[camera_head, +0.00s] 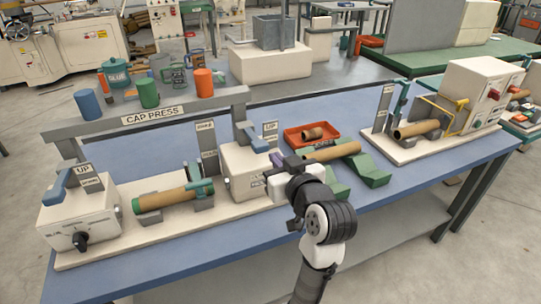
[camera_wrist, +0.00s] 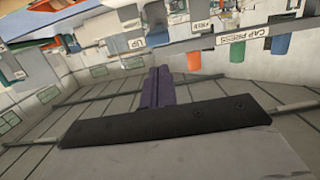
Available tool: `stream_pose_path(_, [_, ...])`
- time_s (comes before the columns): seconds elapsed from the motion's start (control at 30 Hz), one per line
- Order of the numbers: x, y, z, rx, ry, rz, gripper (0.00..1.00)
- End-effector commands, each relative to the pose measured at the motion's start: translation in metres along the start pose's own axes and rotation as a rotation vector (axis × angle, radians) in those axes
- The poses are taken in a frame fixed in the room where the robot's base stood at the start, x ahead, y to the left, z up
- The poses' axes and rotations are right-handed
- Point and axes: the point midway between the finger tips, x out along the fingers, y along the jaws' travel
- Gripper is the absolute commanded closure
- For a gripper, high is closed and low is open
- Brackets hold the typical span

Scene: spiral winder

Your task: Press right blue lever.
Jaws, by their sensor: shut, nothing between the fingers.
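The right blue lever (camera_head: 249,137) stands tilted up on top of the right white control box (camera_head: 238,172), beside an UP sign (camera_head: 270,131). My gripper (camera_head: 277,160) is just right of this box in the head view, with its purple fingers close to the box's upper right edge. The fingers are shut and empty, and show together in the wrist view (camera_wrist: 158,88). They look apart from the lever, though the exact gap cannot be told. The left blue lever (camera_head: 62,186) sits on the left white box (camera_head: 78,222).
A brown tube (camera_head: 172,198) lies in a fixture between the boxes. Behind is the CAP PRESS bar (camera_head: 152,115) with blue, green and orange cups. An orange tray (camera_head: 312,134) and green supports (camera_head: 366,168) lie right of my gripper. The blue front table strip (camera_head: 190,245) is clear.

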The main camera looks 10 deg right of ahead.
Motion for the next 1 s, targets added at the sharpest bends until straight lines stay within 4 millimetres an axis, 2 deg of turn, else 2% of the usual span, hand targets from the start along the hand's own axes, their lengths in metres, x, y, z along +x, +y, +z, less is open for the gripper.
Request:
stream_pose_path(0.1, [-0.014,0.001,0.001,0.0,0.002,0.002,1.0])
stream_pose_path(0.23, [-0.02,0.0,0.0,0.0,0.002,0.0,1.0])
stream_pose_path(1.0, [-0.02,0.0,0.0,0.0,0.002,0.0,1.0])
